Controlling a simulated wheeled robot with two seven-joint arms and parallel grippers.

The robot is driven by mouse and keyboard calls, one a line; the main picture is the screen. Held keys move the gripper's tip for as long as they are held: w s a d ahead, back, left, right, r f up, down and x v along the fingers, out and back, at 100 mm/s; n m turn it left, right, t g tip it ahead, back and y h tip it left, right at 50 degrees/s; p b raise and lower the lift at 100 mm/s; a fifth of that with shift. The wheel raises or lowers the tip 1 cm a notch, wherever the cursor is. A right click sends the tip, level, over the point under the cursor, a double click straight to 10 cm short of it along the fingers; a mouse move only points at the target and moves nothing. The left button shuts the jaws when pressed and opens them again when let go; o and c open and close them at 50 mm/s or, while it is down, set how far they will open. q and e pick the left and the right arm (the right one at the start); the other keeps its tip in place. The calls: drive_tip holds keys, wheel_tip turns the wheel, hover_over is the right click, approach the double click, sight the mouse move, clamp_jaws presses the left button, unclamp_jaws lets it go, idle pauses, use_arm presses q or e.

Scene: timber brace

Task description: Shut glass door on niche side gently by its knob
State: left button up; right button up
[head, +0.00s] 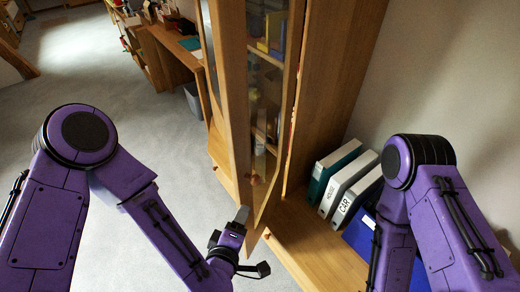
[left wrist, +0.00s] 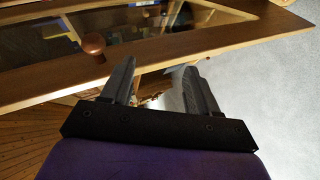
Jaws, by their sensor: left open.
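The glass door (head: 238,100) stands ajar on the tall wooden cabinet, its wooden frame edge facing me. Its round brown knob (head: 255,180) sits low on the frame; it also shows in the left wrist view (left wrist: 93,43). My left gripper (head: 252,241) is open and empty, just below the knob in the head view. In the left wrist view its fingers (left wrist: 158,68) are beside the frame edge, right of the knob and not around it. Whether a finger touches the frame I cannot tell. My right arm shows at the right; its gripper is out of view.
The open niche (head: 310,245) right of the door holds upright binders (head: 340,185), close to my right arm. Coloured items stand on shelves behind the glass. A desk (head: 175,42) and a grey bin (head: 193,100) are at the back. The carpet (head: 130,100) at left is clear.

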use_arm(q)
wheel_tip(320, 180, up, 8)
drive_tip(key=w+d+n+t+p, duration=0.1)
drive_tip(key=w+d+n+t, duration=0.1)
drive_tip(key=d, duration=0.1)
drive_tip(key=p+x, duration=0.3)
drive_tip(key=x, duration=0.7)
drive_tip(key=shift+f, duration=0.3)
clamp_jaws()
use_arm(e)
wheel_tip(320, 180, up, 6)
